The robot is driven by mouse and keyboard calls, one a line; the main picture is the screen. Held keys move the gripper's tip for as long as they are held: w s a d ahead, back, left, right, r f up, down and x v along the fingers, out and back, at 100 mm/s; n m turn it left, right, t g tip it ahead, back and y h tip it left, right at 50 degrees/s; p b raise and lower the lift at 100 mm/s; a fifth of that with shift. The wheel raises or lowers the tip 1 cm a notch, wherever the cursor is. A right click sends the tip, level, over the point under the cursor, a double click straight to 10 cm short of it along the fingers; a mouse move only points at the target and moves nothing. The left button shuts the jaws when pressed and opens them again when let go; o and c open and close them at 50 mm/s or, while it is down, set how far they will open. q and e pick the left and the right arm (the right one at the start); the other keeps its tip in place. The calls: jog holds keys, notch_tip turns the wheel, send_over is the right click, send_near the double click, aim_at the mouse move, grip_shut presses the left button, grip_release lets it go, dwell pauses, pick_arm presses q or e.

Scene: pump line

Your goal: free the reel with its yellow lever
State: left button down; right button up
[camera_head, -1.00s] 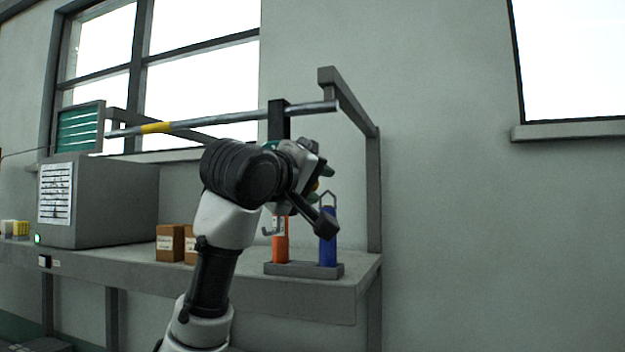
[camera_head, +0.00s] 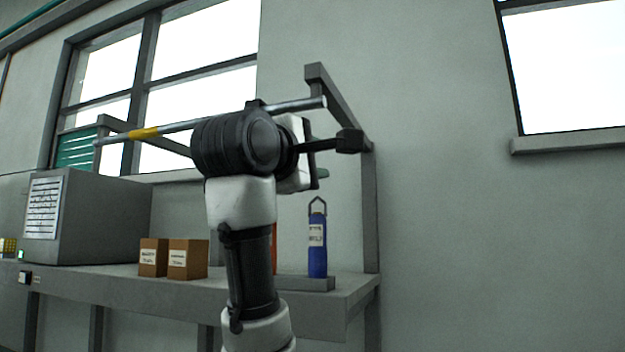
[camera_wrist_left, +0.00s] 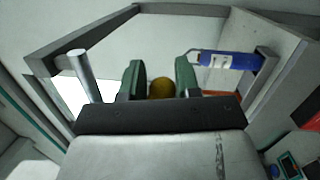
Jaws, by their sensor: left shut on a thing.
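The round yellow knob of the lever (camera_wrist_left: 161,89) sits between the two green fingers of my left gripper (camera_wrist_left: 160,77) in the left wrist view, and the gripper is shut on it. The reel cannot be made out; my arm covers the middle of the rail. My right gripper is not in view.
On the bench (camera_head: 330,308), a blue cylinder (camera_head: 318,248) with a top loop stands upright, an orange one (camera_head: 274,250) mostly hidden. Two brown boxes (camera_head: 187,260) and a grey cabinet (camera_head: 100,215) stand left.

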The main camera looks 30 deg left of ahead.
pick_arm(q)
jog(key=n, duration=0.1)
jog(key=r+n, duration=0.1)
jog(key=n, duration=0.1)
jog(key=d+n+y, duration=0.1)
jog(key=shift+r+n+b, duration=0.25)
jog(key=shift+n+b, duration=0.05)
jog(key=shift+b, duration=0.05)
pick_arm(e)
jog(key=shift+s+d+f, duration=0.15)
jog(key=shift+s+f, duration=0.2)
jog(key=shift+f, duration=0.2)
pick_arm(q)
jog(key=shift+r, duration=0.15)
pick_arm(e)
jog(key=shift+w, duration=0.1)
pick_arm(q)
jog(key=c, duration=1.3)
grip_release()
jog(key=o, duration=0.8)
jog(key=shift+w+d, duration=0.2)
jog(key=shift+o, duration=0.2)
jog(key=shift+s+a, duration=0.1)
jog(key=shift+s, duration=0.05)
